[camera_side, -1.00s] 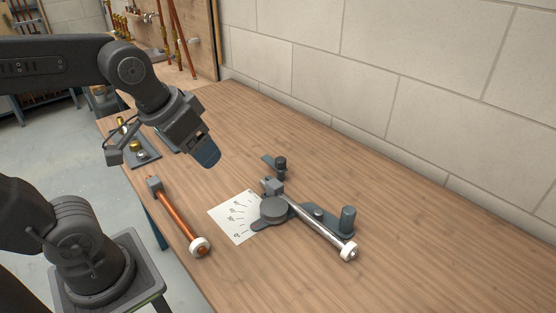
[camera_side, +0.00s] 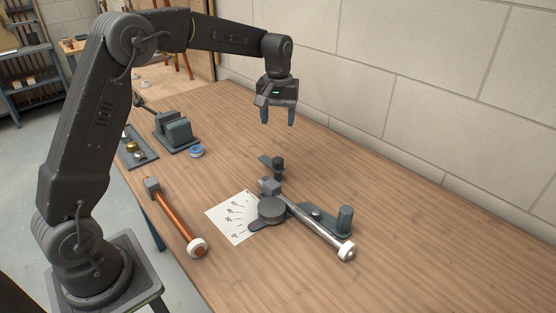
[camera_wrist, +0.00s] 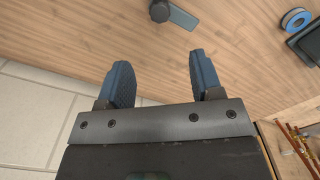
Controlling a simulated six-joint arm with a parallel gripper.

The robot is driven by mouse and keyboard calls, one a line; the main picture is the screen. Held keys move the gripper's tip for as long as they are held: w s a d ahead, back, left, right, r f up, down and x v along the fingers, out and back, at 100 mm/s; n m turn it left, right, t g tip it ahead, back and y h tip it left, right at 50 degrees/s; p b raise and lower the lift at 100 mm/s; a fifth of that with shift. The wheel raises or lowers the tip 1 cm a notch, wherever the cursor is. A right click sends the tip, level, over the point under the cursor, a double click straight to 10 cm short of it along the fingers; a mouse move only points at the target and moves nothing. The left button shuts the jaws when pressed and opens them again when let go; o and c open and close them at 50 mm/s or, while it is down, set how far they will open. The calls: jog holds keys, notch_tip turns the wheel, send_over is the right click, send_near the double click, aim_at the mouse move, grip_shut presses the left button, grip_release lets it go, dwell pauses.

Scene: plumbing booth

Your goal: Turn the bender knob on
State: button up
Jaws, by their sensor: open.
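The tube bender lies on the wooden table in the side view, with a round grey former (camera_side: 271,210), a shiny tube (camera_side: 322,233) and a dark upright post (camera_side: 345,219). At its far end is a dark round knob (camera_side: 278,166) beside a flat lever plate (camera_side: 265,160). The wrist view shows the knob (camera_wrist: 160,11) and lever plate (camera_wrist: 183,16) at the top edge. I cannot tell its on or off position. My gripper (camera_side: 277,116) points down, well above the table near the knob. Its blue fingers (camera_wrist: 160,68) are apart with nothing between them.
A copper tube (camera_side: 177,219) with a white end lies left of the bender. A marked paper sheet (camera_side: 230,218) lies beside the former. A grey vise (camera_side: 176,132), a blue tape roll (camera_side: 196,151) and a fittings tray (camera_side: 138,158) stand further back. A block wall (camera_side: 440,100) borders the table.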

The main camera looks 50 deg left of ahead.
aim_at(278, 159)
notch_tip(278, 159, down, 14)
jog(key=shift+r, duration=0.1)
dwell(0.4)
grip_shut()
dwell(0.5)
